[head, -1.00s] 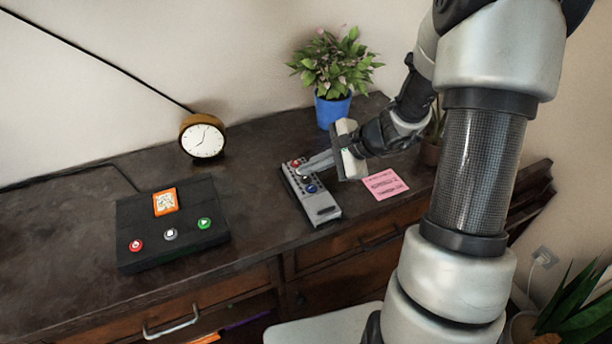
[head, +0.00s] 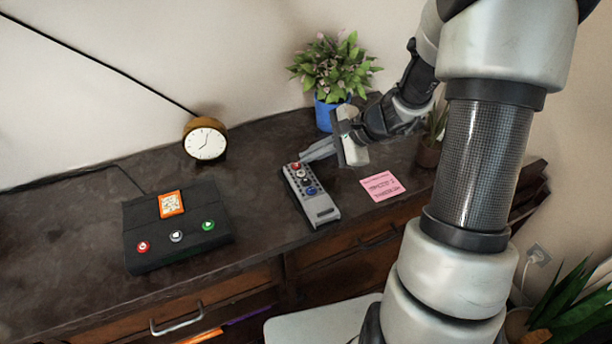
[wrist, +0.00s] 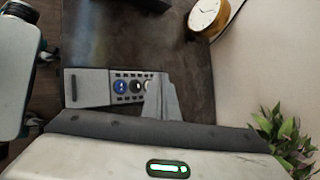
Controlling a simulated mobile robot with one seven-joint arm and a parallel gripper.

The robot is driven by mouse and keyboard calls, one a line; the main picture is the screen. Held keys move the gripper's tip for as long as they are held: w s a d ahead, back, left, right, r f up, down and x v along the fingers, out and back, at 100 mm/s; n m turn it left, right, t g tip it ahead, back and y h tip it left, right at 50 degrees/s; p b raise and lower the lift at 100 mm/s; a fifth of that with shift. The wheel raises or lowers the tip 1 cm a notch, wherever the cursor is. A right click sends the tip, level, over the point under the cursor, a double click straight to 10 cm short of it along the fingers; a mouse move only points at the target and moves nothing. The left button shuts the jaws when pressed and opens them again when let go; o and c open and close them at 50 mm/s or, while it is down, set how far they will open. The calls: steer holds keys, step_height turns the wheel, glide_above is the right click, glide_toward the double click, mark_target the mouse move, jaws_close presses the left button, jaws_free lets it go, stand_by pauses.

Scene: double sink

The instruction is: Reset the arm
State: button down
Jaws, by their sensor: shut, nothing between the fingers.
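My gripper (head: 318,150) is shut with nothing between its fingers. Its fingertips are over or just behind the far end of a grey remote (head: 314,197), near the red button; I cannot tell whether they touch. The remote lies on the dark wooden cabinet top (head: 262,240) and has red, white and blue buttons. In the wrist view, the shut fingers (wrist: 162,98) cover the right end of the remote (wrist: 92,88), while its blue button shows to their left. My arm comes in from the right side in the head view.
A black box (head: 178,244) with red, white and green buttons stands at the left. A round clock (head: 206,143) is at the back. A blue-potted plant (head: 326,112) stands close behind my gripper. A pink note (head: 382,186) lies to its right, near another potted plant (head: 430,152).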

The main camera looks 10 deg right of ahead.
stand_by(0.8)
steer(key=s+a+r+n+g+h, duration=0.2)
steer(key=s+a+r+n, duration=0.5)
steer(key=s+r+n, duration=0.45)
steer(key=s+d+r+n+t+h, duration=0.1)
steer(key=s+d+r+n+h, duration=0.15)
steer(key=s, duration=0.35)
steer(key=s+d+r+n+t+h, duration=0.1)
steer(key=s+d+r+n+h, duration=0.1)
steer(key=s+d+r+h, duration=0.3)
step_height(320, 180, up, 17)
steer(key=a+y+p, duration=0.1)
steer(key=y+p, duration=0.1)
steer(key=p, duration=1.5)
steer(key=shift+s+a, duration=0.3)
steer(key=shift+s, duration=0.05)
steer(key=shift+s+a+f, duration=0.1)
